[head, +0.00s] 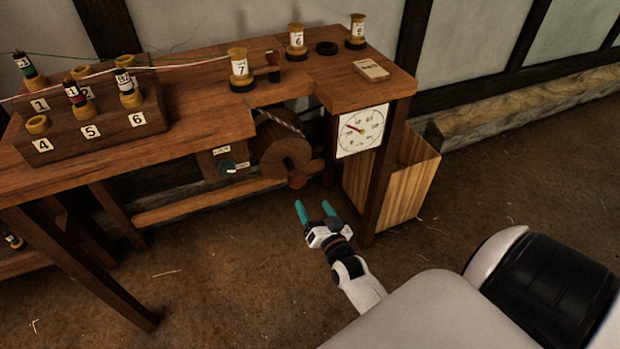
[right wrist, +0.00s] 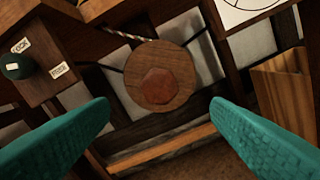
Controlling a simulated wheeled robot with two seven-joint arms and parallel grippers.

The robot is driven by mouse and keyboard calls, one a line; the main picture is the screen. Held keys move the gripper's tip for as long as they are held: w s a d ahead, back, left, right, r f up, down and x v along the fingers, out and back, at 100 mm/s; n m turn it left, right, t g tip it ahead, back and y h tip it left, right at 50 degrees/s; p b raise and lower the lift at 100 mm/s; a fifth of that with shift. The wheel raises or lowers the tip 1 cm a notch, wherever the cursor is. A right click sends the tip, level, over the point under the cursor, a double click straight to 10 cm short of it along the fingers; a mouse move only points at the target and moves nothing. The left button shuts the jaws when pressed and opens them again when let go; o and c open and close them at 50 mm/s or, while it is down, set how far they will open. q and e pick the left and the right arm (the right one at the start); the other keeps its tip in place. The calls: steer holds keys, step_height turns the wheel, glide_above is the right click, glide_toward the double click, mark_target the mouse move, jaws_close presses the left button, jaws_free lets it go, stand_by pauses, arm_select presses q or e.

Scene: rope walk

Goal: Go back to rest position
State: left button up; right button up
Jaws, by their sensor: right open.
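My right gripper (head: 315,211) is open and empty, with teal fingers, low in front of the wooden bench (head: 215,115). It is just below and to the right of a wooden wheel (head: 285,155) with a reddish knob (head: 297,179). In the right wrist view the wheel (right wrist: 160,60) and its reddish hexagonal knob (right wrist: 160,88) lie beyond and between the two spread fingers (right wrist: 160,130). Nothing is between the fingers. My left gripper is not in view.
A dial (head: 362,130) hangs on the bench's front right. A wooden bin (head: 405,185) stands beside the right leg. A green knob (head: 227,166) is left of the wheel. The floor in front is open.

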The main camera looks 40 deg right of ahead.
steer(key=shift+s+f, duration=0.1)
stand_by(0.5)
steer(key=s+a+f+n+g+y, duration=0.2)
steer(key=s+a+f+g, duration=0.3)
steer(key=f, duration=0.4)
steer(key=s+a+f+n+g+y, duration=0.1)
steer(key=s+a+f+n+g, duration=0.15)
steer(key=s+f, duration=0.45)
steer(key=s+a+f+n+g+y, duration=0.25)
steer(key=s+a+f, duration=0.2)
steer(key=f, duration=0.55)
steer(key=s+a+f+n+g, duration=0.1)
steer(key=s+f+n+g, duration=0.35)
steer(key=s, duration=0.85)
arm_select(q)
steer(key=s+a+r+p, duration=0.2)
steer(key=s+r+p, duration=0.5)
steer(key=p, duration=0.6)
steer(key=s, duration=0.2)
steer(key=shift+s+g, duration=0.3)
arm_select(e)
steer(key=s+d+r+g+h, duration=0.1)
steer(key=s+r, duration=0.4)
steer(key=s, duration=0.5)
steer(key=shift+s+d+r+m+g, duration=0.2)
steer(key=shift+s+d+m+g, duration=0.1)
steer(key=shift+d+m+g, duration=0.15)
